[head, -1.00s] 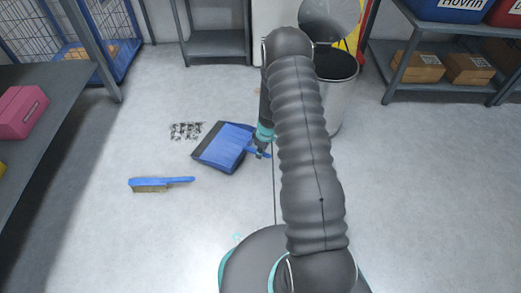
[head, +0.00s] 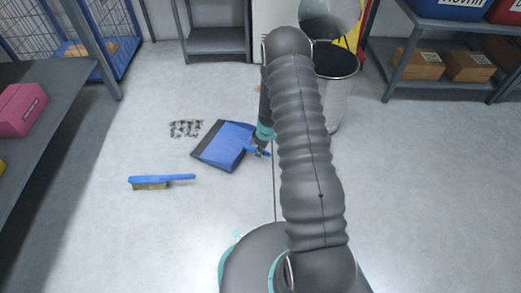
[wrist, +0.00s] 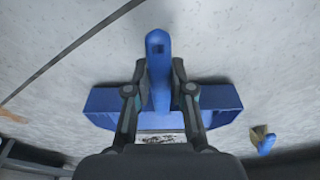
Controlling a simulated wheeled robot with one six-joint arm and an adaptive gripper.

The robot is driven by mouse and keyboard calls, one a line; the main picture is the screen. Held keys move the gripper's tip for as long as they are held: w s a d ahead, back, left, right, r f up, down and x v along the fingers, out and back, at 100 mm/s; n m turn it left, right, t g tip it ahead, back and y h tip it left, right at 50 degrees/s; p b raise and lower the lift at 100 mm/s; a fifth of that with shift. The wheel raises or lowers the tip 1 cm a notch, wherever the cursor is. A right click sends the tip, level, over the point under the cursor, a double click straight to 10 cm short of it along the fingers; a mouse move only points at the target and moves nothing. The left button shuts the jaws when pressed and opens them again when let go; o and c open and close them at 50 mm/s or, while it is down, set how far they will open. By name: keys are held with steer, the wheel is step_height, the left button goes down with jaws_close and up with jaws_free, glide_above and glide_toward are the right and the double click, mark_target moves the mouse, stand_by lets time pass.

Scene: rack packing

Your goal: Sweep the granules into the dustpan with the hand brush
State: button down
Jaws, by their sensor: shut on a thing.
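The blue dustpan (head: 229,146) lies on the floor left of my arm, its dark lip toward the granules. My gripper (head: 262,150) is shut on the dustpan's handle. In the wrist view my gripper (wrist: 160,88) has one finger on each side of the blue handle (wrist: 158,55), with the dustpan (wrist: 105,103) beyond. The dark granules (head: 186,128) lie in a small patch on the floor, just left of the dustpan and apart from it. The blue hand brush (head: 160,181) lies on the floor to the lower left, bristles down; it shows partly in the wrist view (wrist: 264,141).
A waste bin (head: 334,85) stands behind my arm. A shelf with a pink box (head: 20,108) runs along the left. A wire cage (head: 100,30) is at the back left. Shelving with cardboard boxes (head: 418,64) is at the back right. The floor around the brush is clear.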

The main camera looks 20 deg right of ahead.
steer(key=shift+f, duration=0.5)
steer(key=c, duration=0.9)
jaws_free()
steer(key=r, duration=0.4)
steer(key=s+r, duration=0.1)
steer(key=r, duration=0.3)
steer(key=d+r, duration=0.1)
steer(key=r, duration=0.3)
steer(key=shift+s+d, duration=0.1)
steer(key=shift+s, duration=0.05)
